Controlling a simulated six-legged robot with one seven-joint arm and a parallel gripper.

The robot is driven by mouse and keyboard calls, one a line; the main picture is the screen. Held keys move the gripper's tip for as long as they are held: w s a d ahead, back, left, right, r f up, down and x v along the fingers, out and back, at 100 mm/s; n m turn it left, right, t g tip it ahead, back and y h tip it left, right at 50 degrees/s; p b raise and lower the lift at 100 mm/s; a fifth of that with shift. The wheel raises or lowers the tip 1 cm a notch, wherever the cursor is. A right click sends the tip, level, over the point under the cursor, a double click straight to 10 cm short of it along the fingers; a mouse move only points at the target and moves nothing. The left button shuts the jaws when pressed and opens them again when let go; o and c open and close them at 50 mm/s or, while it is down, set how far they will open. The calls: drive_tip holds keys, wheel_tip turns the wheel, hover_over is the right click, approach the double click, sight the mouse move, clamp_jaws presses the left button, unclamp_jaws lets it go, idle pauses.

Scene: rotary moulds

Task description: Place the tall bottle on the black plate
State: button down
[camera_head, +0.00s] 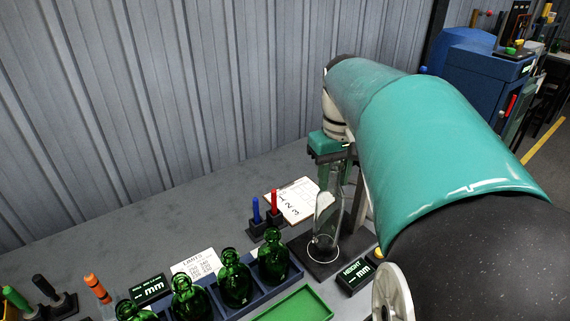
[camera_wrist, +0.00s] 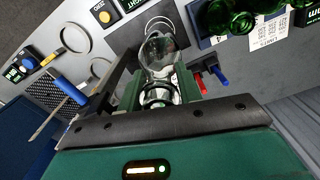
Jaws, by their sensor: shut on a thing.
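The tall bottle (camera_head: 327,218) is clear glass and stands upright over the black plate (camera_head: 300,246). Its base appears inside or very near the white ring drawn on the plate; I cannot tell whether it touches. My gripper (camera_head: 331,162) is shut on the bottle's neck from above. In the wrist view the bottle (camera_wrist: 166,50) extends away between the fingers of my gripper (camera_wrist: 162,92), with the black plate (camera_wrist: 178,22) beyond its base.
Several green bottles (camera_head: 235,282) stand in a blue rack at the left of the plate. A height gauge box (camera_head: 354,275) sits close on the right. Blue and red markers (camera_head: 274,203) stand behind it, near a clipboard (camera_head: 298,200). A green tray (camera_head: 297,306) lies in front.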

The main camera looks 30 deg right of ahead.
sight(331, 188)
drive_tip(key=shift+w+f, duration=0.15)
drive_tip(key=shift+f, duration=0.75)
drive_tip(key=shift+w+f, duration=0.15)
drive_tip(key=shift+f, duration=0.75)
drive_tip(key=c, duration=0.9)
unclamp_jaws()
wheel_tip(331, 188, up, 12)
drive_tip(key=s+a+f+n+t, duration=0.1)
drive_tip(key=a+f+t, duration=0.1)
drive_tip(key=a+f, duration=0.2)
drive_tip(key=s+a+f+t, duration=0.1)
drive_tip(key=a+f, duration=0.4)
drive_tip(key=a, duration=0.6)
drive_tip(key=s+a+f+n+t, duration=0.1)
drive_tip(key=s+a+f+t, duration=0.1)
drive_tip(key=a, duration=0.6)
wheel_tip(331, 188, down, 2)
drive_tip(key=shift+s+f+n+t, duration=0.2)
drive_tip(key=shift+s+n+t, duration=0.1)
drive_tip(key=shift+s, duration=0.15)
